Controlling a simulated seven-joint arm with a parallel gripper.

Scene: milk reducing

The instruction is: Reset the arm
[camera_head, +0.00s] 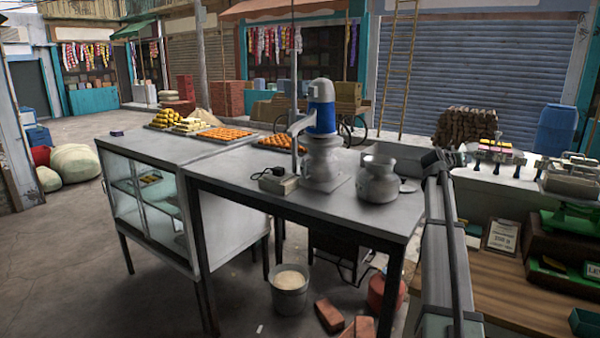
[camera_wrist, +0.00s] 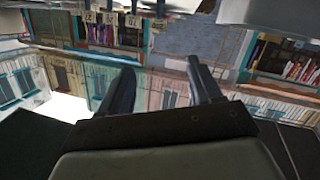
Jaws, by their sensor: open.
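My arm (camera_head: 447,250) rises at the right of the head view, beside the right end of the metal table (camera_head: 230,160). Its dark upper end is near the pot, but the fingers are too small to make out there. In the wrist view my gripper (camera_wrist: 160,66) has its two dark fingers spread apart with nothing between them. Beyond the fingers are building fronts, seen upside down. A steel machine with a blue motor (camera_head: 322,116) stands on the table. A metal pot (camera_head: 377,184) stands on the table to its right, apart from my gripper.
Trays of orange sweets (camera_head: 228,134) lie at the table's back left. A bucket (camera_head: 289,292) and bricks (camera_head: 329,315) are on the floor below. A wooden counter (camera_head: 500,297) with scales and boxes is at the right. Open floor lies at the left.

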